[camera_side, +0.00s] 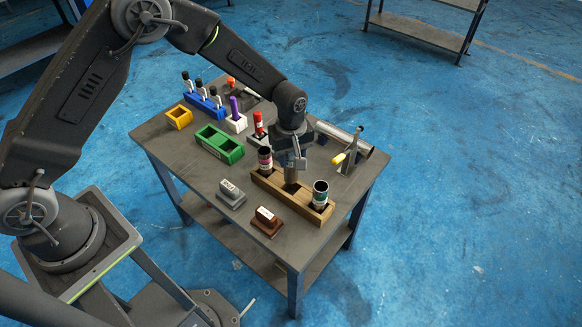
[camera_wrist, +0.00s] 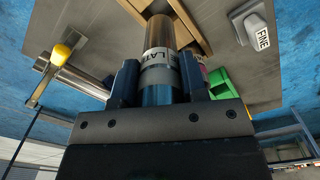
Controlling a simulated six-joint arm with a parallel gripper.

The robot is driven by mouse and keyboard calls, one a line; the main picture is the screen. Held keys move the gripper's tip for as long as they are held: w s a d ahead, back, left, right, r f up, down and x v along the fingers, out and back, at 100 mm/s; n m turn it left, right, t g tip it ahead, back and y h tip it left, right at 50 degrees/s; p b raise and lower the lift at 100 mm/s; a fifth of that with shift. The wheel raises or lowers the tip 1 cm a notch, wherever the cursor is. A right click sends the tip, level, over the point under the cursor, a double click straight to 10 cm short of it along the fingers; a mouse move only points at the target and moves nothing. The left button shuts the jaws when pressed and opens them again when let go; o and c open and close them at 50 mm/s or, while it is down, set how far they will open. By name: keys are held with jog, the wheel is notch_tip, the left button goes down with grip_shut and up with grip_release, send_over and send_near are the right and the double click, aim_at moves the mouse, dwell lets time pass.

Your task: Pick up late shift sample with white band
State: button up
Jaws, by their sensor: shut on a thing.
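The late shift sample is a metallic tube (camera_wrist: 160,38) with a white band lettered "LAT…", the rest of the word hidden. My gripper (camera_wrist: 160,76) is shut on it, with one finger on each side around the band. In the side view my gripper (camera_side: 291,160) is above the middle of a wooden rack (camera_side: 266,182), and the grey tube (camera_side: 291,175) shows below it, upright. I cannot tell whether its lower end is still in the rack's slot. A dark tube with a pink label (camera_side: 265,158) and one with a green and white label (camera_side: 320,193) stand at the rack's ends.
A grey stamp (camera_side: 231,194) and a brown stamp (camera_side: 267,221) lie in front of the rack. A green block (camera_side: 220,144), a yellow frame (camera_side: 179,117) and a blue rack (camera_side: 205,104) stand at left. A metal pipe (camera_side: 343,138) and a yellow-handled tool (camera_side: 350,154) are at right.

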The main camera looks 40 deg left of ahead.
notch_tip(320, 180, up, 7)
dwell(0.5)
